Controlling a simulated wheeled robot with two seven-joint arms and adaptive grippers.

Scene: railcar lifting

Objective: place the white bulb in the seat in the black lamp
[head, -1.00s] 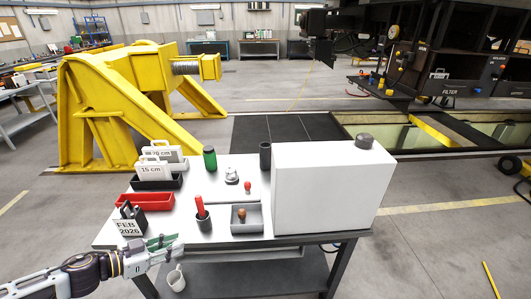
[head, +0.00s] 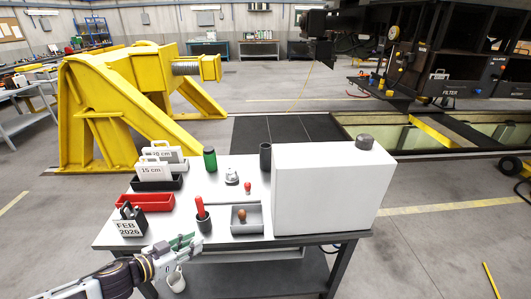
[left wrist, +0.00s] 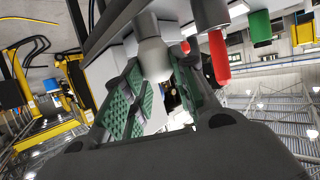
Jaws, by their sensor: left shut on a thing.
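My left gripper (head: 186,241), with green finger pads, is at the front left edge of the table. In the left wrist view, the pale rounded globe of the white bulb (left wrist: 153,60) sits between the green pads of my left gripper (left wrist: 157,95). The bulb's grey cylindrical base points away from the gripper. The head view does not show the bulb clearly. I cannot pick out the black lamp or its seat with certainty. My right gripper is not in view.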

